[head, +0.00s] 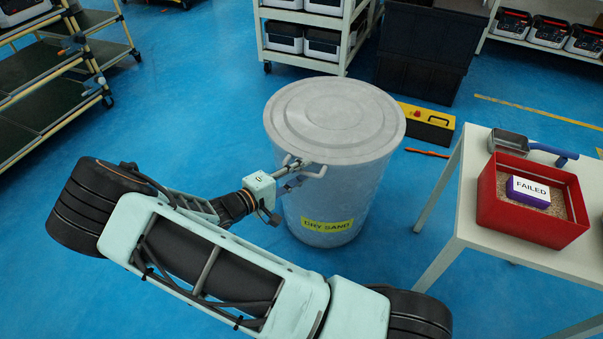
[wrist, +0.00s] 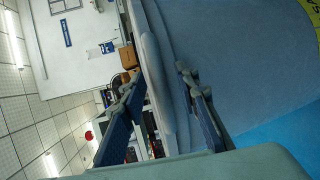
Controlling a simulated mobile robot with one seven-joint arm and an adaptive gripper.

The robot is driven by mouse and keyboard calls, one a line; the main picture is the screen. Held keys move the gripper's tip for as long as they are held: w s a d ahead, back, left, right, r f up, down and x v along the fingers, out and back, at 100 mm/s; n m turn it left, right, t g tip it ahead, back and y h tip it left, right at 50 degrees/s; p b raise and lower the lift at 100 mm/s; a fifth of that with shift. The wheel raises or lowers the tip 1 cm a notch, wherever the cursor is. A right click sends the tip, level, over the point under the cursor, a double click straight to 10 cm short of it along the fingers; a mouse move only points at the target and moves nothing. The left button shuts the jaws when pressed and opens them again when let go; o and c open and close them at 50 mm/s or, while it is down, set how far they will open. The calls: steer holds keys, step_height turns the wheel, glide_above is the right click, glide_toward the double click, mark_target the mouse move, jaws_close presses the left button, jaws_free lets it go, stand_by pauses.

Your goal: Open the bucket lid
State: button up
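A large grey bucket (head: 335,195) with a yellow "DRY SAND" label stands on the blue floor. Its round grey lid (head: 335,108) lies flat on top. A grey side handle (head: 317,171) sticks out just under the rim, on the side facing my arm. My gripper (head: 297,173) is at this handle, its fingers apart. In the wrist view my gripper (wrist: 158,80) has one finger on each side of a pale rim or handle edge (wrist: 153,70), and the bucket wall (wrist: 230,70) fills the right. I cannot tell whether the fingers touch it.
A white table (head: 475,205) at the right holds a red sand tray (head: 520,235) with a purple "FAILED" box (head: 530,191) and a metal scoop (head: 508,141). A yellow-black case (head: 428,125) and black crates (head: 425,50) stand behind the bucket. Racks stand farther back.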

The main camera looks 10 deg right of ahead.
steer(key=shift+w+d, duration=0.1)
steer(key=shift+d, duration=0.05)
steer(key=shift+c, duration=0.6)
jaws_close()
steer(key=shift+r, duration=0.1)
